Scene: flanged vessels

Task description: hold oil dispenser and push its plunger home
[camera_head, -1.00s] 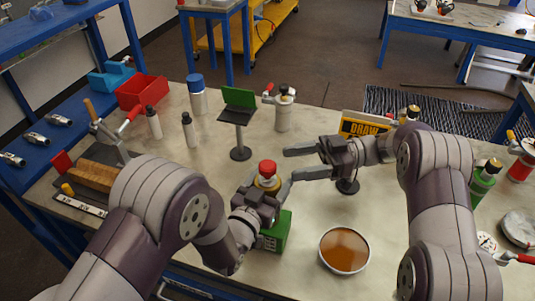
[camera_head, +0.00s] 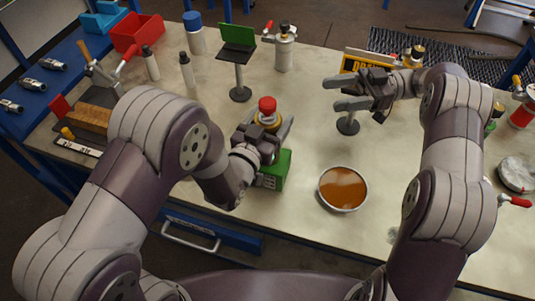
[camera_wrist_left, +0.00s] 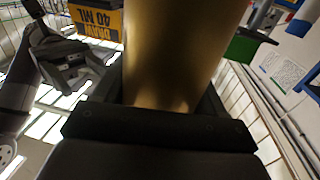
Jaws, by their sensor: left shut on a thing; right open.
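The oil dispenser (camera_head: 267,106) has a brass body and a red plunger knob, which stands up at its top. My left gripper (camera_head: 268,132) is shut around the dispenser's body. In the left wrist view the brass body (camera_wrist_left: 178,50) rises upright between the jaws. A green block (camera_head: 274,168) shows just below and in front of the dispenser; whether the dispenser rests on it is hidden by my gripper. My right gripper (camera_head: 340,92) is open and empty, to the right of the red knob and clear of it. It also shows in the left wrist view (camera_wrist_left: 75,62).
A round dish of amber liquid (camera_head: 342,188) sits to the right. A yellow DRAW 40 ML sign (camera_head: 366,62) stands behind my right gripper. The front middle of the table is clear.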

